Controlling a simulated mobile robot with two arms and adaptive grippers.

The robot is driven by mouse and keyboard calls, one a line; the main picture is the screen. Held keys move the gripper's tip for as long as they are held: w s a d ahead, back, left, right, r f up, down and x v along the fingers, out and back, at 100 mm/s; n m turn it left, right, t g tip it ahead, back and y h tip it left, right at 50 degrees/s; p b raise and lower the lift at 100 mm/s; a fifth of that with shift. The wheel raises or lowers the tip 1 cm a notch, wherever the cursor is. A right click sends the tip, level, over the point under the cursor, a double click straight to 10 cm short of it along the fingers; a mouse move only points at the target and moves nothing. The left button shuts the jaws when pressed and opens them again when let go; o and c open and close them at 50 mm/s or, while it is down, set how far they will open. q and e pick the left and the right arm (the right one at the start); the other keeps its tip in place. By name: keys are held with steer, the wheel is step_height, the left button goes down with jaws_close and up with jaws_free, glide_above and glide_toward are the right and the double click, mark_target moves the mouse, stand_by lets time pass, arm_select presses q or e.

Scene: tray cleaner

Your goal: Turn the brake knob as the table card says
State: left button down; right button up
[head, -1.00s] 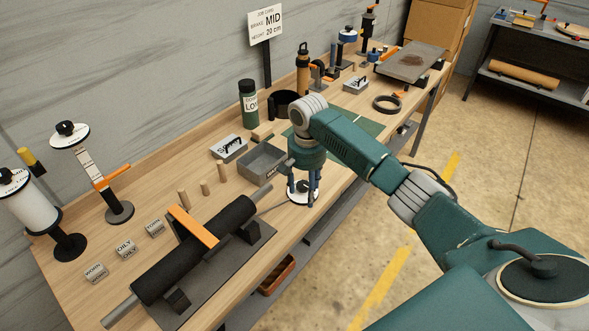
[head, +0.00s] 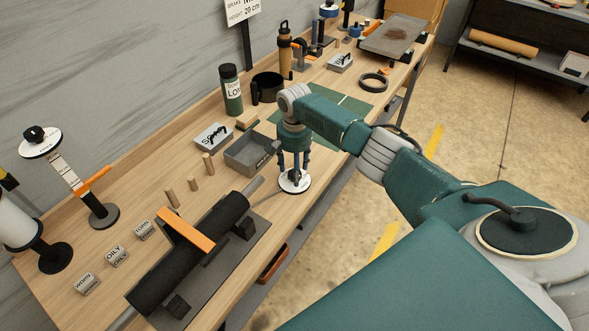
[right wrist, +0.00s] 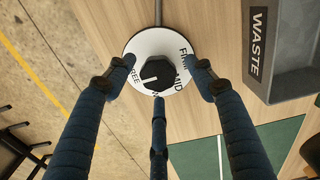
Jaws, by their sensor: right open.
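The brake knob (right wrist: 155,73) is black with a white pointer line, on a round white dial (head: 295,186) at the bench's front edge. The dial's words FREE, MID and FIRM show partly in the right wrist view. The pointer lies toward the lower left there, on the FREE side; its exact setting is hard to tell. My right gripper (head: 294,168) is above the dial, its three fingers open and spread around the knob, apart from it. My left gripper is not in view.
A grey WASTE tray (head: 252,153) stands close beside the dial. A black roller (head: 190,255) with an orange bar lies in front left. Another dial stand (head: 40,141) and small labelled blocks (head: 117,256) are at the left. A green mat (head: 345,106) lies behind my arm.

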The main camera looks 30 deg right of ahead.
steer(key=shift+f, duration=0.15)
steer(key=c, duration=0.8)
steer(key=shift+s, duration=0.1)
steer(key=c, duration=0.3)
steer(key=shift+n, duration=0.4)
steer(key=n, duration=0.4)
steer(key=shift+n, duration=0.4)
steer(key=n, duration=0.6)
steer(key=shift+w, duration=0.25)
steer(key=n, duration=0.6)
steer(key=shift+r+n, duration=0.2)
steer(key=shift+n, duration=0.1)
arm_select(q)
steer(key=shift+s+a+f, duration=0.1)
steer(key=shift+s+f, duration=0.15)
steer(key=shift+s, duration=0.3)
arm_select(e)
steer(key=n, duration=0.5)
steer(key=shift+a, duration=0.1)
steer(key=shift+n, duration=0.4)
